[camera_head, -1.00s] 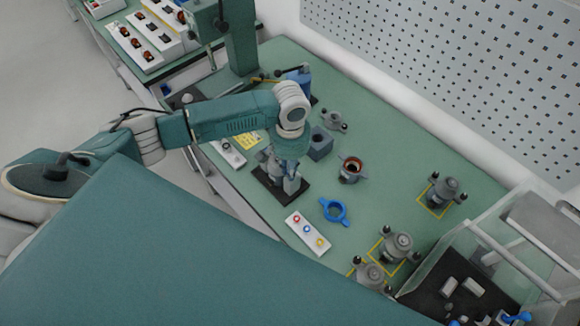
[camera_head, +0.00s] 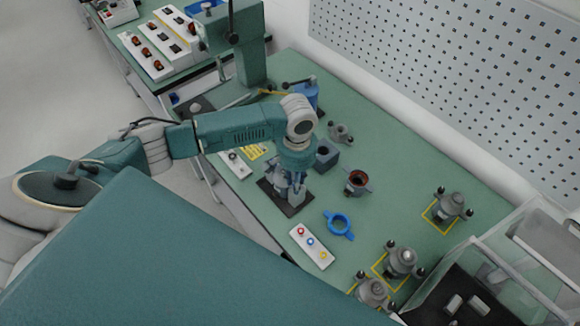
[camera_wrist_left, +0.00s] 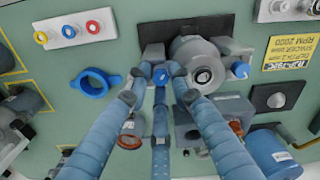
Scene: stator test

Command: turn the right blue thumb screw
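A grey motor-like part (camera_wrist_left: 200,65) sits in a fixture on a black base plate (camera_wrist_left: 145,30), with a blue thumb screw on each side. In the left wrist view one blue thumb screw (camera_wrist_left: 161,75) lies between the fingertips of my left gripper (camera_wrist_left: 161,82). The other blue thumb screw (camera_wrist_left: 240,70) is free, on the far side of the grey part. My gripper's fingers look slightly apart around the first screw; firm contact is not clear. In the head view my left gripper (camera_head: 291,178) points down over the fixture and largely hides it. My right gripper is not in view.
A blue ring (camera_head: 339,223) and a button panel (camera_head: 311,246) lie close to the fixture. A grey-blue block (camera_head: 326,154) and a copper-wound stator (camera_head: 357,182) stand beside it. Grey housings (camera_head: 401,259) and a clear-walled box are at right.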

